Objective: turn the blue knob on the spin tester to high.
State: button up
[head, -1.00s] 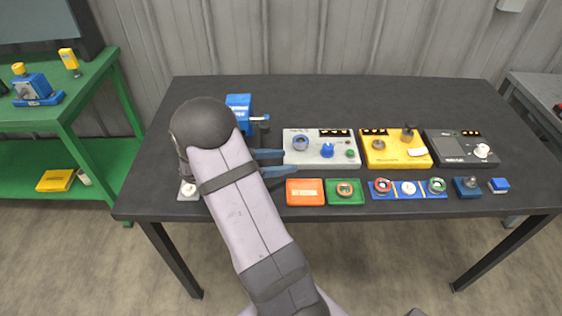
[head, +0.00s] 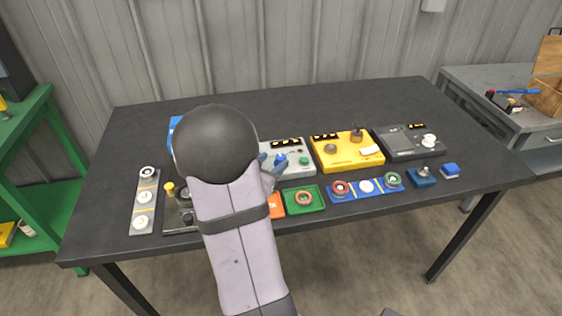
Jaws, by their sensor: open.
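The spin tester appears to be the light grey box (head: 305,171) near the middle of the table, partly hidden by my arm. Its blue knob (head: 281,159) stands on its top face, with a green button (head: 303,160) to the right. My gripper (head: 276,164) is open and low over the left part of this box, its blue-grey fingers pointing right at the knob, one on the far side and one on the near side. I cannot tell whether they touch it. The knob's setting is too small to read.
A yellow box (head: 343,162) and a dark grey box (head: 420,150) stand to the right. In front lie a green tray (head: 304,211), a blue strip with rings (head: 353,195) and small blue blocks. A grey strip with white discs (head: 136,219) lies left. The table's back is clear.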

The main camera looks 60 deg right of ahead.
aim_at(280, 157)
jog(key=shift+f+n+t, duration=0.3)
jog(key=shift+n, duration=0.1)
jog(key=shift+d, duration=0.15)
jog(key=shift+p+x, duration=0.3)
jog(key=shift+x, duration=3.25)
jog(key=c, duration=1.1)
